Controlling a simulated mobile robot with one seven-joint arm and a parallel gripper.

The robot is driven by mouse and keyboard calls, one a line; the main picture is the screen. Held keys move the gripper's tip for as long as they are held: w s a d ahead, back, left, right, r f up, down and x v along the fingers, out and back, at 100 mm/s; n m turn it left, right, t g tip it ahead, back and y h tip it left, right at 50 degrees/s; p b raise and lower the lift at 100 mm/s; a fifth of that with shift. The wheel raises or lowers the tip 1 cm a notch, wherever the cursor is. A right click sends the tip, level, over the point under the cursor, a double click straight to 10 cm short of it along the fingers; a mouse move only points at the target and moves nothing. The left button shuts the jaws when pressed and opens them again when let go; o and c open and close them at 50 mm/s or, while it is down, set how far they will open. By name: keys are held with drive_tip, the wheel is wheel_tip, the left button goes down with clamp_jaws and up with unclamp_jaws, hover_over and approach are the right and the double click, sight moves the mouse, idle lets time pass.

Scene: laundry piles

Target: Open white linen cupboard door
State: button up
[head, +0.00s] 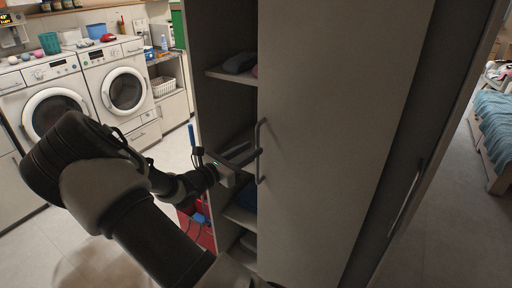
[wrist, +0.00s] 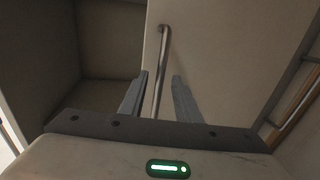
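The light-coloured cupboard door (head: 335,120) stands upright in the head view, with a vertical grey bar handle (head: 258,150) near its left edge. Open shelves (head: 232,76) of the cupboard show to the left of this door. My gripper (head: 250,156) is at the handle's height, reaching in from the left. In the wrist view my gripper (wrist: 161,76) is open, with its two fingers apart. The handle bar (wrist: 163,45) shows between them, with a gap to the right finger. I cannot tell whether either finger touches the bar.
Another panel with a vertical handle (head: 406,196) is at the right. Two white washing machines (head: 122,88) stand at the back left. A bed with a blue cover (head: 494,116) is at far right. Dark folded items (head: 240,63) lie on a shelf. Floor is clear at left.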

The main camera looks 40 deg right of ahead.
drive_tip(key=s+a, duration=0.2)
drive_tip(key=a, duration=1.1)
drive_tip(key=shift+s, duration=0.3)
drive_tip(key=s+a+r+m+g+y+p, duration=0.1)
drive_tip(key=s+r+m+g+y+p, duration=0.3)
drive_tip(key=s+m+y, duration=0.65)
drive_tip(key=s+a+r+m+t+y, duration=0.6)
drive_tip(key=s+a+r+m, duration=0.3)
drive_tip(key=s+a+r, duration=0.2)
drive_tip(key=shift+s+a+r+m+y, duration=0.35)
drive_tip(key=shift+a+r+y, duration=0.2)
drive_tip(key=shift+a+r, duration=0.55)
drive_tip(key=shift+f, duration=0.15)
